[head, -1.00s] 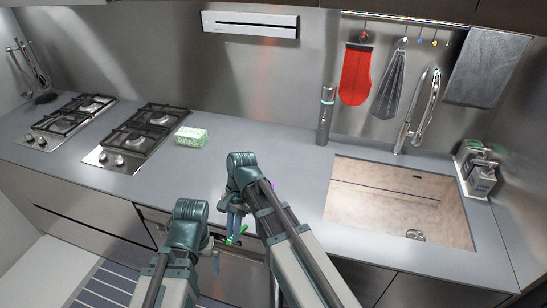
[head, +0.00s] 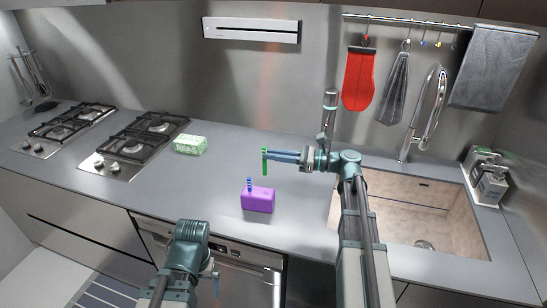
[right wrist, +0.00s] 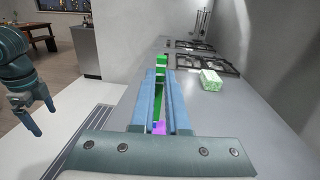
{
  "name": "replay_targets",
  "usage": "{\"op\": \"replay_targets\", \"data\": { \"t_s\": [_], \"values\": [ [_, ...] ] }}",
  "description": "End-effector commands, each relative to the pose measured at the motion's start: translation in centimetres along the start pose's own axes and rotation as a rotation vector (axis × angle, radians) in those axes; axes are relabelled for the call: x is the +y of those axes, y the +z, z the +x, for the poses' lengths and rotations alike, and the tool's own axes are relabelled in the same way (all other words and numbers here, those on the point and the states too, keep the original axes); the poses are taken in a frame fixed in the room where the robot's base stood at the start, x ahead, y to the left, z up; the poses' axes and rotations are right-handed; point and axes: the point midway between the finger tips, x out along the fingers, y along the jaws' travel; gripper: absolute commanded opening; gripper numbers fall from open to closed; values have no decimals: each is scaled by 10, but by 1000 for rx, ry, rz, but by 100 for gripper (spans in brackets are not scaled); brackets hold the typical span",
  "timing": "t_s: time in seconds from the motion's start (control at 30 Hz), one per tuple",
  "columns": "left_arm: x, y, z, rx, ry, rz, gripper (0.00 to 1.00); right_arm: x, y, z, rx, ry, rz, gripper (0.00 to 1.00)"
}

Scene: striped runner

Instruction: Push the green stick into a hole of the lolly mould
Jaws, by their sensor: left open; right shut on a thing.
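The purple lolly mould (head: 262,201) stands on the grey counter near its front edge. A blue stick (head: 249,186) stands up from its left part. My right gripper (head: 271,154) reaches in from the right, shut on the green stick (head: 265,168). The stick is upright, above and behind the mould in the head view, apart from it. In the right wrist view the green stick (right wrist: 161,63) shows between the fingers, with a bit of purple mould (right wrist: 159,127) below. My left gripper (head: 216,278) is open and empty in front of the counter; it also shows in the right wrist view (right wrist: 31,118).
A green-white patterned block (head: 190,145) lies beside the gas hob (head: 138,143). A dark cylinder (head: 328,115) stands at the back, left of the sink (head: 405,215). The counter left of the mould is clear.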

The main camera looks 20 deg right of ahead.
Motion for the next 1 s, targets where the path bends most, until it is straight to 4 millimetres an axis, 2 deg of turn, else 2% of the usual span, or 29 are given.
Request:
{"op": "replay_targets", "data": {
  "t_s": [0.37, 1.0],
  "values": [
    [1, 0, 8, 0, 0, 0, 100, 1, -8, 1, 1, 2, -1, 0],
    [5, -3, 49, 0, 0, 0, 100, 1, -50, 1, 2, 2, -1, 0]
  ]
}}
